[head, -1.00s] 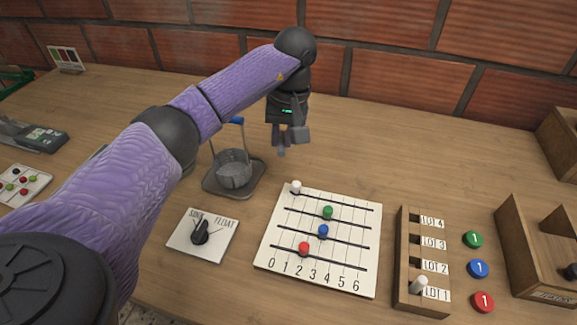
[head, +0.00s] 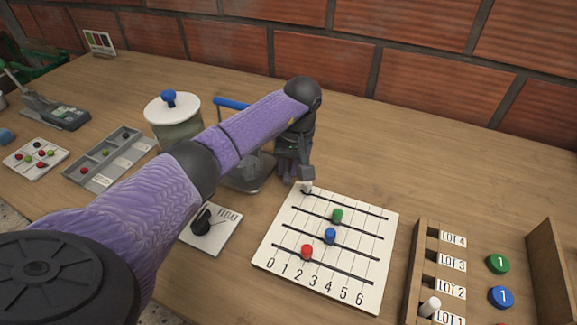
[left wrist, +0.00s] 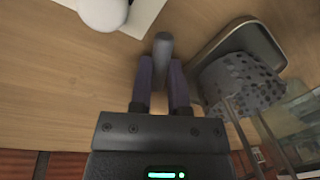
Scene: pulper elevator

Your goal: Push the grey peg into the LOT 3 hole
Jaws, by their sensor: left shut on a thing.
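My left gripper (head: 297,174) is low over the table at the far left corner of the white numbered board, close to its white knob. In the left wrist view the left gripper (left wrist: 162,70) is shut on the grey peg (left wrist: 162,45), whose rounded end sticks out past the fingertips. In the head view I cannot make out the peg clearly. The wooden LOT rack (head: 416,270) stands at the lower right, with the LOT 3 hole (head: 431,257) beside its label. A white peg (head: 429,305) stands near LOT 1. My right gripper is not in view.
The white numbered board (head: 270,252), with coloured knobs on slots, lies between gripper and rack. A strainer on a dark tray (head: 250,185), a jar (head: 173,120) and a dial plate (head: 225,240) are left. Numbered discs (head: 498,263) lie right of the rack.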

